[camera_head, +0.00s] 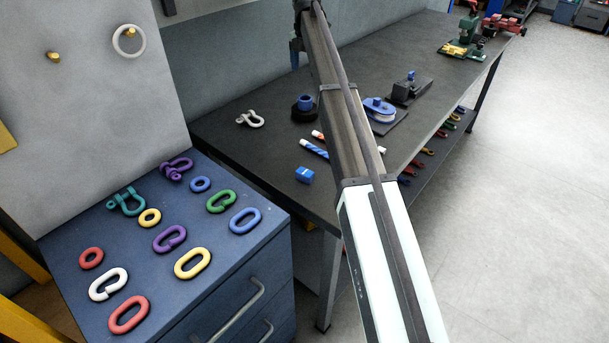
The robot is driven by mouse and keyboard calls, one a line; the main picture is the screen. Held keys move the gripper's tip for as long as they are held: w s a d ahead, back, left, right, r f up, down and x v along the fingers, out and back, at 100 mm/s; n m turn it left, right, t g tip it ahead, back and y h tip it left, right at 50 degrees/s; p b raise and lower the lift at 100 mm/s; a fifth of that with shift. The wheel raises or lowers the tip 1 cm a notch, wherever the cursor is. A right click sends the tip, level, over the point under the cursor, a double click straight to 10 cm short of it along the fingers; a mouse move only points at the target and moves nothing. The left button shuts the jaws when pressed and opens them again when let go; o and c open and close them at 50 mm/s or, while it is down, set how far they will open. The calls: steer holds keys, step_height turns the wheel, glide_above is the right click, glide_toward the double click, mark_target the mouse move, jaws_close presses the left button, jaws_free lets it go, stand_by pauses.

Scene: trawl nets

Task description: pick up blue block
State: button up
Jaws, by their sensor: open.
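A small blue block-shaped piece (304,175) lies on the dark workbench near its front edge, left of my arm. A blue pulley block with a pale wheel (379,110) lies on a dark plate on the same bench, right of my arm. The picture does not settle which of the two is the blue block. My arm crosses the view from the bottom to the top edge, passing between them.
The dark workbench (245,158) also holds a white shackle (250,119), a dark round piece with a blue top (304,107), marker-like sticks (314,148) and a dark device (410,88). A blue cabinet (75,262) at left carries several coloured links and shackles.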

stand_by(0.4)
steer(key=s+a+r, duration=0.2)
steer(key=a, duration=0.1)
steer(key=n, duration=0.1)
glide_above(305, 171)
steer(key=f, duration=1.1)
steer(key=shift+d+f, duration=0.2)
steer(key=shift+d, duration=0.05)
steer(key=shift+a+f, duration=0.15)
steer(key=shift+f, duration=1.25)
steer(key=shift+a+f, duration=0.1)
steer(key=shift+f, duration=1.3)
